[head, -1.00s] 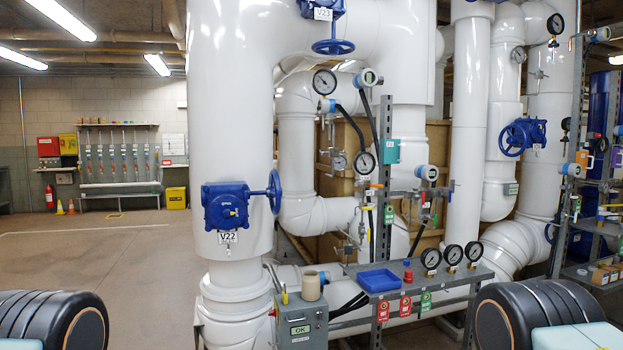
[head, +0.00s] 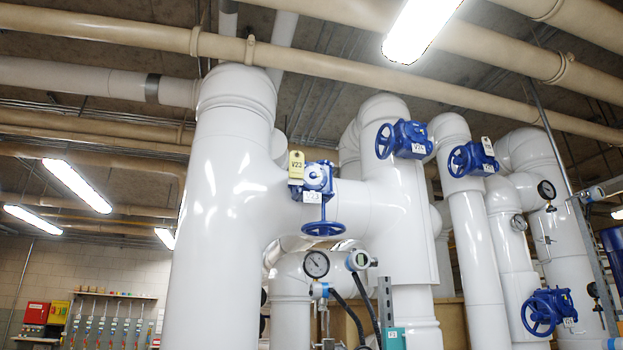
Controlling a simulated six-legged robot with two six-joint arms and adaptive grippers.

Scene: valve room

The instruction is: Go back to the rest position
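Neither of my grippers is in the head view, and no part of my arms shows. The view is tilted up at large white pipes (head: 225,190) and the ceiling. A blue valve (head: 318,177) with a handwheel sits on the white pipework near the middle. A yellow tag (head: 296,165) marked V23 hangs at this valve, above a white label.
More blue valves are on the pipes, two high up (head: 403,139) (head: 472,157) and one low at the right (head: 547,311). A pressure gauge (head: 316,264) is below the middle. Beige pipes (head: 300,60) and lamps (head: 420,28) run overhead. The floor is out of view.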

